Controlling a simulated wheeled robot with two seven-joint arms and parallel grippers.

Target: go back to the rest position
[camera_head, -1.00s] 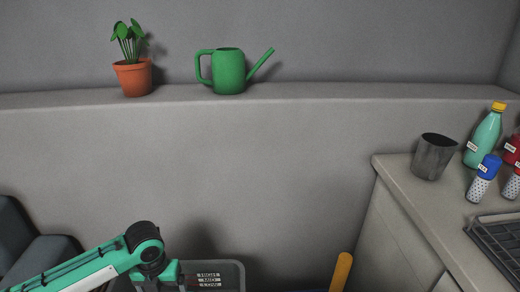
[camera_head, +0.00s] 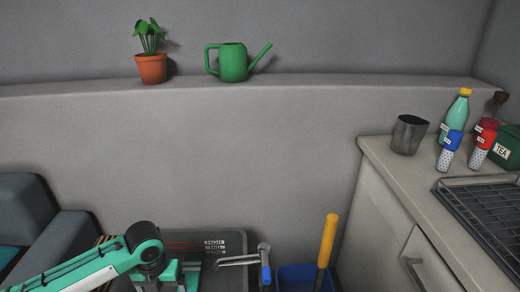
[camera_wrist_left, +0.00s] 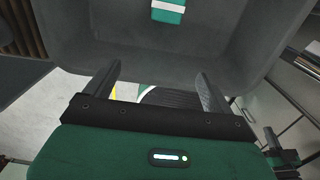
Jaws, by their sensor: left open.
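My left arm comes in from the lower left in the head view, and its gripper (camera_head: 167,285) is at the bottom edge, partly cut off. In the left wrist view the gripper (camera_wrist_left: 160,88) has its two dark fingers apart with nothing held between them. The fingers are in front of a dark grey bin (camera_wrist_left: 75,45), and a green and white object (camera_wrist_left: 168,10) shows inside it.
A grey labelled container (camera_head: 236,240) is beside my left arm. A claw hammer (camera_head: 264,262) and a blue bin (camera_head: 296,276) with a yellow handle (camera_head: 328,240) are right of it. A counter (camera_head: 385,165) with bottles is at right. The ledge holds a plant (camera_head: 151,68) and watering can (camera_head: 233,62).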

